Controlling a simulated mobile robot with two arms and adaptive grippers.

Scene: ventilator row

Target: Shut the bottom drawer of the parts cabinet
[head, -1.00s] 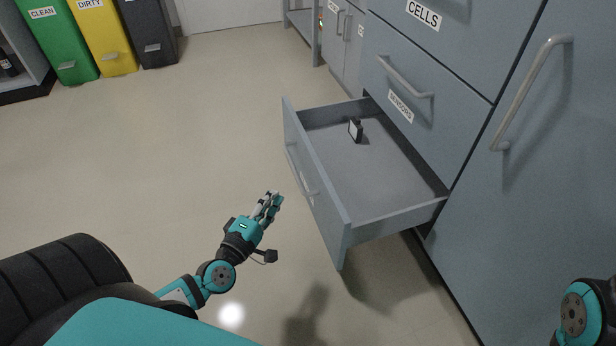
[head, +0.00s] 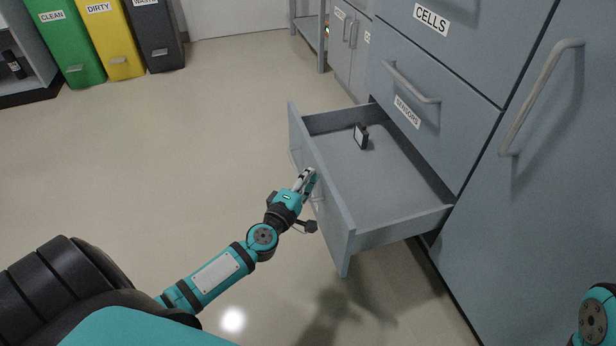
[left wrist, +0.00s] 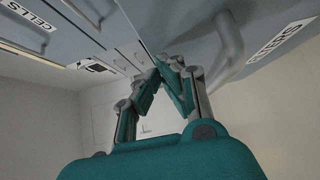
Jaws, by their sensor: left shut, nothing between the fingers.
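The bottom drawer (head: 385,185) of the grey parts cabinet (head: 478,65) stands pulled out, with a small dark-and-white part (head: 361,136) lying inside. My left gripper (head: 308,178) is shut and empty at the outer face of the drawer front, beside its bar handle. In the left wrist view my closed fingertips (left wrist: 172,65) are close to the drawer front, with the handle (left wrist: 228,48) just to their right; whether they touch it I cannot tell. My right gripper is out of view; only part of that arm shows at the lower right.
The SENSORS drawer (head: 408,95) above is shut. A tall door with a long handle (head: 540,95) is at the right. Green (head: 66,45), yellow (head: 113,40) and dark (head: 156,35) bins stand at the back left. The floor left of the drawer is clear.

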